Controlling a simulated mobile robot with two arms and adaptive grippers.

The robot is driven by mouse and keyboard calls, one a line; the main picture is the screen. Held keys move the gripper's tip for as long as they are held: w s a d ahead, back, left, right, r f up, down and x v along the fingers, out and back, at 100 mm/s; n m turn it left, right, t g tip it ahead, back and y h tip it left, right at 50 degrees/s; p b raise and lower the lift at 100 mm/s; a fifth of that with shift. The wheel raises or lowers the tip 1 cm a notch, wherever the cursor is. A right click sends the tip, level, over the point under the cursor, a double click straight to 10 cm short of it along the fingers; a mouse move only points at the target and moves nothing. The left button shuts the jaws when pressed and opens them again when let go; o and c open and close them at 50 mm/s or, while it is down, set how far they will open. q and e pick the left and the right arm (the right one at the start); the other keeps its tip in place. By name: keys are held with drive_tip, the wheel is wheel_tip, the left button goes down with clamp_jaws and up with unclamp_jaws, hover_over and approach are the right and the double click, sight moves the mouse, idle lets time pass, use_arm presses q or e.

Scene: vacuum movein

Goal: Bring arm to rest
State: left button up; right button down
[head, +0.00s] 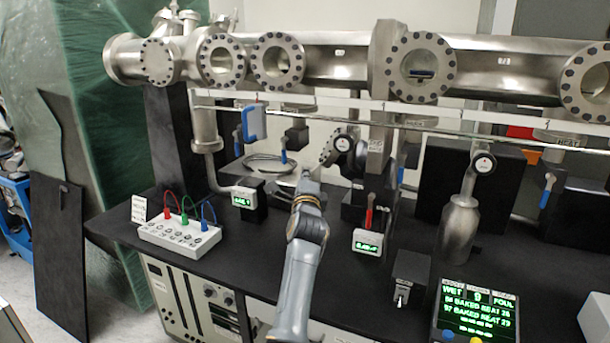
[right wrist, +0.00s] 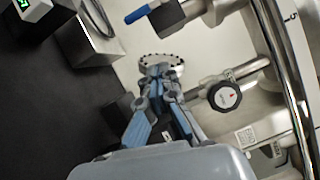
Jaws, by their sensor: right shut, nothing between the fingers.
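My right arm reaches up from the bottom middle of the head view over the black bench (head: 120,245). Its gripper (head: 308,182) is at the far end, small and partly hidden by my own wrist. In the right wrist view the gripper (right wrist: 158,72) has its fingertips together with nothing seen between them. The fingertips overlap a round bolted flange (right wrist: 165,62) in the picture; I cannot tell whether they touch it. My left gripper is in neither view.
A steel vacuum tube (head: 335,62) with bolted ports runs across the top. A white box with coloured leads (head: 180,235) is left of my arm. A small green display (head: 367,243), a metal bottle (head: 459,232) and a green-text screen (head: 477,308) are right.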

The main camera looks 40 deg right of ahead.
drive_tip(key=s+a+f+n+g+y, duration=0.2)
drive_tip(key=s+a+f+n+y, duration=0.2)
drive_tip(key=s+a+f+n, duration=0.5)
drive_tip(key=s+a+f+n+g+y, duration=0.2)
drive_tip(key=s+a+f+n+y, duration=0.3)
drive_tip(key=a+f+n, duration=0.8)
drive_tip(key=s+a+f+n+g+y, duration=0.2)
drive_tip(key=s+a+f+n+g, duration=0.3)
drive_tip(key=s, duration=0.7)
drive_tip(key=s+a+f+n+g+y, duration=0.25)
drive_tip(key=s+a+f, duration=0.4)
drive_tip(key=s, duration=0.45)
wheel_tip(320, 180, down, 27)
drive_tip(key=s+n, duration=0.1)
drive_tip(key=s, duration=0.1)
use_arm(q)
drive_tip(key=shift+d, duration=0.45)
use_arm(e)
drive_tip(key=s+d+f+g+h, duration=0.1)
drive_tip(key=s+d+f+g, duration=0.1)
drive_tip(key=s+f, duration=1.3)
drive_tip(key=shift+s+d+f, duration=0.25)
drive_tip(key=shift+s+d, duration=0.25)
drive_tip(key=shift+s, duration=0.25)
